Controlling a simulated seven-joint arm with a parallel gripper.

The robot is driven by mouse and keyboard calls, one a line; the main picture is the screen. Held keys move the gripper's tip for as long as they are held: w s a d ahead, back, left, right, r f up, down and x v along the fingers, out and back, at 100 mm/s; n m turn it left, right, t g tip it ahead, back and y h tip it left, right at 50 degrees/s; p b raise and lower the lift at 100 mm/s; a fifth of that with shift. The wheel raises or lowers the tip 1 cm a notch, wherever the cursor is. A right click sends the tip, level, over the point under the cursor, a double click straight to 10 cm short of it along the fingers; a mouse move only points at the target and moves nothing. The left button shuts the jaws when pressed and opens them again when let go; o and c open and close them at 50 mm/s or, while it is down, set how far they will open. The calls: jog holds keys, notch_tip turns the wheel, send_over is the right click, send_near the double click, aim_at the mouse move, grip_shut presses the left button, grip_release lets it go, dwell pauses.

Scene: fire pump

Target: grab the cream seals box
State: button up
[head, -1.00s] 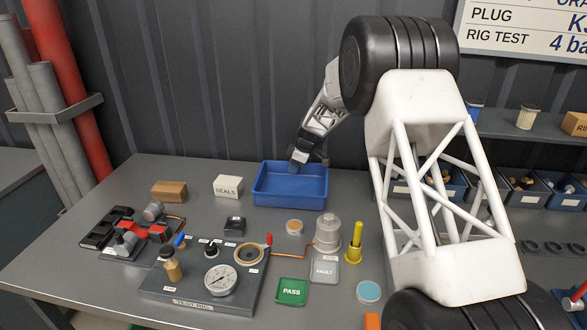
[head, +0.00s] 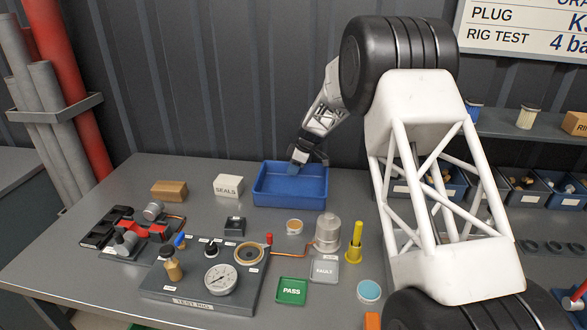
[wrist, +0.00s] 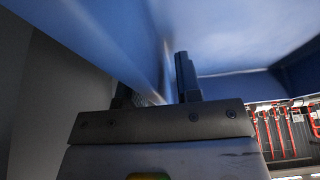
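The cream seals box (head: 228,186) stands on the grey bench just left of the blue tray, its "SEALS" label facing the front. My gripper (head: 296,166) is low over the back part of the blue tray (head: 290,199), to the right of the box and apart from it. In the wrist view, my gripper's fingers (wrist: 155,88) stand apart, with the blue tray wall (wrist: 95,35) close beside and partly between them. Whether they touch the wall is unclear. The box does not show in the wrist view.
A brown box (head: 169,191) stands left of the seals box. A small black box (head: 235,226) and the test rig (head: 205,295) lie in front. A metal cylinder (head: 328,233) and a yellow plug (head: 355,242) stand to the right. The dark corrugated wall is close behind.

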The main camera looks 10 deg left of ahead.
jog(key=v, duration=1.2)
jog(key=shift+r, duration=0.1)
dwell(0.5)
jog(key=shift+s+d, duration=0.1)
jog(key=s+d+r+m+t+h, duration=0.1)
jog(key=s+d+r+m, duration=0.2)
jog(key=s+d+r, duration=0.45)
jog(key=s+d+r+m, duration=0.3)
jog(key=s+d, duration=0.1)
jog(key=s, duration=0.7)
jog(key=s+d+r+m+t+h, duration=0.1)
jog(key=s+d+r+m, duration=0.2)
jog(key=s+d+r, duration=0.45)
jog(key=s+d+f+m+h, duration=0.1)
jog(key=s+d+f+m, duration=0.1)
jog(key=s, duration=1)
jog(key=s+d+f+m, duration=0.3)
jog(key=s+d+m, duration=0.1)
jog(key=s, duration=0.8)
jog(key=s+d+f+m+h, duration=0.1)
jog(key=s+d+f+m, duration=0.1)
jog(key=s, duration=1.1)
jog(key=shift+d+f+m+t+h, duration=0.3)
jog(key=shift+d+m+t, duration=0.1)
jog(key=shift+d+m, duration=0.45)
jog(key=shift+s, duration=0.1)
